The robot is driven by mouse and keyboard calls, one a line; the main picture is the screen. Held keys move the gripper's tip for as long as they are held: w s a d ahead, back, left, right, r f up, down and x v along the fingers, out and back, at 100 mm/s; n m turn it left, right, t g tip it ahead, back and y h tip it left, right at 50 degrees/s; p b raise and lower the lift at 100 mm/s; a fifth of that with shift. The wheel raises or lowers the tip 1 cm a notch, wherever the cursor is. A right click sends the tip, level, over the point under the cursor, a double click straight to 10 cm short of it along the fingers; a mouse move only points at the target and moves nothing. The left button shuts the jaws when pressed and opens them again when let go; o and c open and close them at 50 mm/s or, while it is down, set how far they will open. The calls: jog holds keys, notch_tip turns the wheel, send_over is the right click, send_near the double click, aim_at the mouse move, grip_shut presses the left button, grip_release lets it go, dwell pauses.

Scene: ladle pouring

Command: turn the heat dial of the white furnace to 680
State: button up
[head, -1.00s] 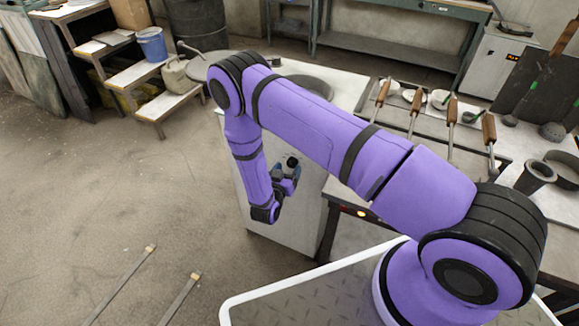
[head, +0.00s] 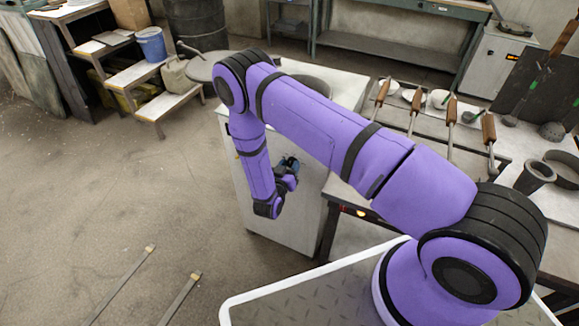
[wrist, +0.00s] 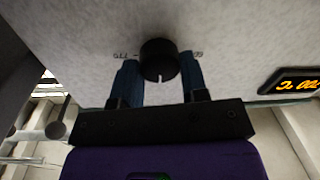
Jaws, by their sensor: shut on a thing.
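The white furnace (head: 308,212) stands beyond my arm, partly hidden by it. Its black round heat dial (wrist: 159,60) sticks out of the pale front panel in the wrist view, with a notch at its lower edge. My gripper (wrist: 159,82) has one blue finger on each side of the dial and is shut on it. In the head view my gripper (head: 288,165) is at the furnace front and covers the dial. Small printed numbers flank the dial, upside down and partly hidden by the fingers.
A dark display (wrist: 296,85) with orange characters, tilted and hard to read, is right of the dial. In the head view, a table (head: 510,150) with several wooden-handled tools is to the right. Steps with a blue bucket (head: 151,43) stand at the back left. The left floor is mostly open.

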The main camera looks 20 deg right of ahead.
jog(key=n, duration=0.4)
jog(key=shift+a, duration=0.1)
jog(key=shift+n+g, duration=0.3)
jog(key=shift+n, duration=1.8)
jog(key=o, duration=0.9)
jog(key=v, duration=1)
jog(key=shift+s+a, duration=0.25)
jog(key=shift+a, duration=0.05)
